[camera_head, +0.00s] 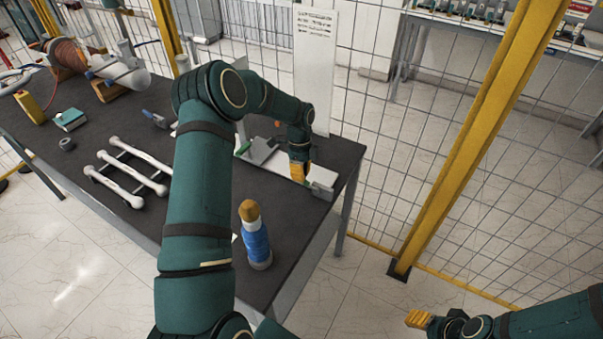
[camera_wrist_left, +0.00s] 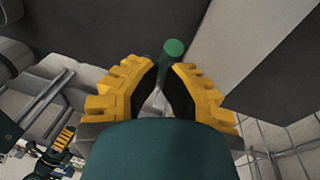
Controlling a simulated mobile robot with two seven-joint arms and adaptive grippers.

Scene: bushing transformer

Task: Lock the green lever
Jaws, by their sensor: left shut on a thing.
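The lever's round green end (camera_wrist_left: 174,48) shows in the left wrist view just beyond my yellow fingertips. My left gripper (camera_wrist_left: 162,88) is shut on this lever. In the head view my left gripper (camera_head: 299,174) points down at the grey clamp fixture (camera_head: 321,184) near the table's right end, and it hides the held part. Another green handle end (camera_head: 243,149) shows on the fixture's left part. My right gripper (camera_head: 418,319) is at the lower right, away from the table; its finger gap is not clear.
A wire fence with a yellow post (camera_head: 480,130) stands behind and to the right.

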